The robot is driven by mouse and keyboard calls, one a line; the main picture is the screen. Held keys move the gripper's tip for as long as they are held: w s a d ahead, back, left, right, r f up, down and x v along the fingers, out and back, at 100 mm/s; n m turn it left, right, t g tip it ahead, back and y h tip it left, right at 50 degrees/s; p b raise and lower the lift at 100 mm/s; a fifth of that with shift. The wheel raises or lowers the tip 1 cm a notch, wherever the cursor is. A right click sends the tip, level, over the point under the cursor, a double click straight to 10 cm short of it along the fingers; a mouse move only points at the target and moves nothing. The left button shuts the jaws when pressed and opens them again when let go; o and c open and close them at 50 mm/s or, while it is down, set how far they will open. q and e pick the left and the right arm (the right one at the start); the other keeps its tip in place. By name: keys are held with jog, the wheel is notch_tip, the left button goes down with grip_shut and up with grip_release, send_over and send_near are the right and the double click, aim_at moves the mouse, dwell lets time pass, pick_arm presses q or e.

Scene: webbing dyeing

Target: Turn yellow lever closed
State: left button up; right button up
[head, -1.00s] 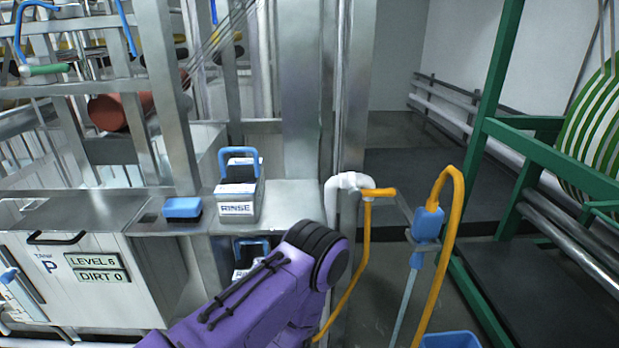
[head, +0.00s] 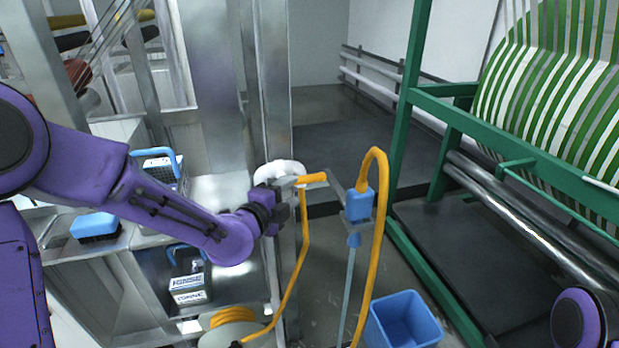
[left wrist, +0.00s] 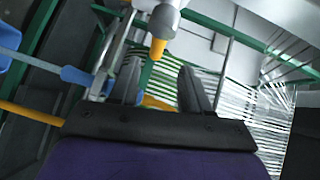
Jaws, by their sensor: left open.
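The yellow lever (head: 312,177) sticks out to the right from the white pipe fitting (head: 280,172) beside the steel post. My left gripper (head: 290,190) is at the fitting, just left of the lever, and partly covers it. In the left wrist view the open fingers (left wrist: 160,88) have a short yellow piece (left wrist: 157,48) on the white fitting (left wrist: 165,18) just beyond and between their tips. It looks like the lever, and no contact shows. The fingers hold nothing. Only a purple part of my right arm shows at the lower right; its gripper is out of view.
A yellow hose (head: 290,290) hangs below the fitting. A blue-handled wand with hose (head: 358,205) stands just right. A blue bucket (head: 403,320) is on the floor. A green frame (head: 408,130) with a striped roll stands right. Rinse boxes (head: 188,280) are left.

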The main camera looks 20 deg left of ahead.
aim_at(306, 180)
pick_arm(q)
jog(key=p+x, duration=0.2)
jog(key=x, duration=0.7)
jog(key=shift+f+p, duration=0.1)
jog(key=shift+p, duration=0.2)
jog(key=shift+w+d+f, duration=0.15)
jog(key=shift+w, duration=0.3)
grip_shut()
